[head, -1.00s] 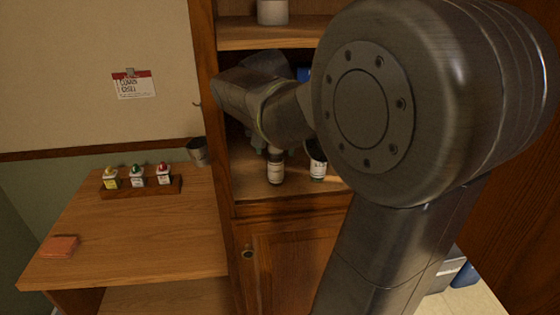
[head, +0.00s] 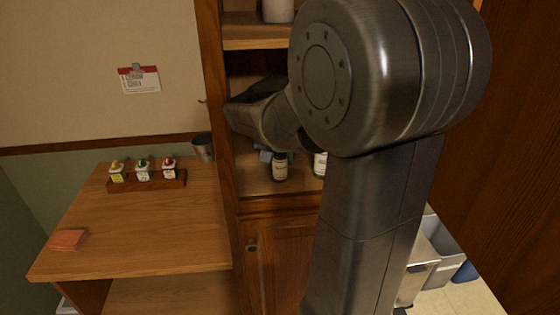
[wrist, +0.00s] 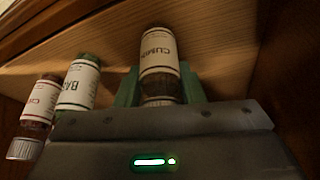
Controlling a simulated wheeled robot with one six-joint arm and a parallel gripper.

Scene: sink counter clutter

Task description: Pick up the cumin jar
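The cumin jar (wrist: 160,62) has a white label with upside-down lettering in the wrist view. It stands between the two green fingers of my gripper (wrist: 160,85), which sit close against both its sides. In the head view the jar (head: 280,168) is on the cabinet shelf, with my gripper (head: 267,156) beside and behind it, largely hidden by my arm. Its base appears to be on the shelf.
Two more spice jars, one labelled BA… (wrist: 78,84) and a red-lettered one (wrist: 38,108), stand left of it in the wrist view. The cabinet side wall (head: 218,120) rises left of my arm. Small bottles in a wooden rack (head: 147,181) stand on the side counter.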

